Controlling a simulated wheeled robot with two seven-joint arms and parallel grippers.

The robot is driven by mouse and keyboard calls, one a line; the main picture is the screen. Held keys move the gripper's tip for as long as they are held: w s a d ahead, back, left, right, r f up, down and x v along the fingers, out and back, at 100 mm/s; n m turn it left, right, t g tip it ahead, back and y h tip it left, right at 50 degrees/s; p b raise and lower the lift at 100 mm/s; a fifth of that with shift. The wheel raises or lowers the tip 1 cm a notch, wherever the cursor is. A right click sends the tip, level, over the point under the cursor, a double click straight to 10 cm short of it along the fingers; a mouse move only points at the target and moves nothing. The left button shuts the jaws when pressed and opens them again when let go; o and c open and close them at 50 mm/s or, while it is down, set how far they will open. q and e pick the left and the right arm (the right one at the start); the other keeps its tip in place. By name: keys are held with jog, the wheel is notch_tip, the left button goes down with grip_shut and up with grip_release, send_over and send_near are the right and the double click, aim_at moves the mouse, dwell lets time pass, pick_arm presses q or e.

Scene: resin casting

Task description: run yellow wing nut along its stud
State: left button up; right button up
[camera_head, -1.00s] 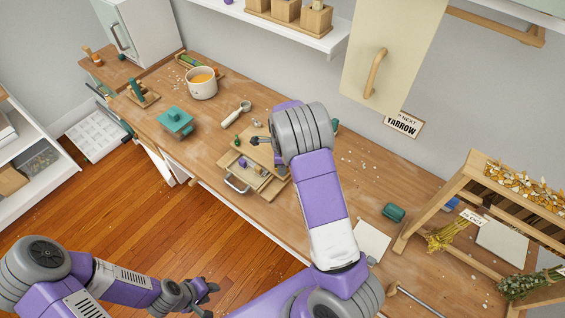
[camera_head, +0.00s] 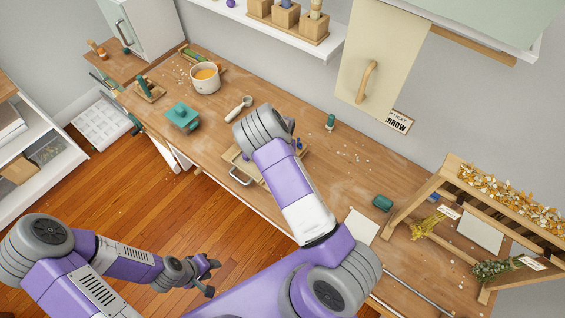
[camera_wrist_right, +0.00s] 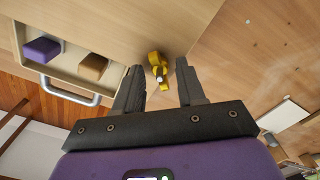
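The yellow wing nut (camera_wrist_right: 158,66) shows in the right wrist view, on a stud whose pale end points toward the camera, beside a wooden box. My right gripper (camera_wrist_right: 160,74) is open, with one dark finger on each side of the wing nut. I cannot tell whether either finger touches it. In the head view my right wrist covers the wing nut and the right fingers. My left gripper (camera_head: 208,277) is open and empty in front of the bench, above the floor.
A pulled-out drawer (camera_wrist_right: 48,70) with a metal handle holds a purple block (camera_wrist_right: 42,50) and a brown block (camera_wrist_right: 93,67). A drying rack (camera_head: 425,195) stands right.

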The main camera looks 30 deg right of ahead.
jog(key=shift+o, duration=1.2)
notch_tip(320, 180, up, 8)
jog(key=shift+f, duration=0.2)
jog(key=s+a+f+n, duration=0.2)
jog(key=s+f+n, duration=0.2)
jog(key=s+n, duration=0.1)
jog(key=s+a+f+n+g, duration=0.1)
jog(key=s+f+n, duration=0.2)
jog(key=s+n, duration=0.2)
jog(key=s+a+f+n, duration=0.2)
jog(key=s+f+n, duration=0.2)
jog(key=n, duration=0.4)
jog(key=shift+s+a+f+n+g, duration=0.3)
jog(key=shift+s+a+n+g, duration=0.1)
jog(key=shift+s, duration=0.2)
jog(key=s+a+r+n+t+y, duration=0.15)
jog(key=s+a+n, duration=0.25)
jog(key=a+n, duration=0.45)
jog(key=s+a+r+n+t+y, duration=0.1)
jog(key=s+a+n+y, duration=0.35)
jog(key=n, duration=0.75)
notch_tip(320, 180, down, 12)
jog(key=w+a+h+b, duration=0.1)
jog(key=b, duration=1)
jog(key=shift+w+h+b, duration=0.15)
jog(key=shift+h+b, duration=0.2)
jog(key=shift+h, duration=0.05)
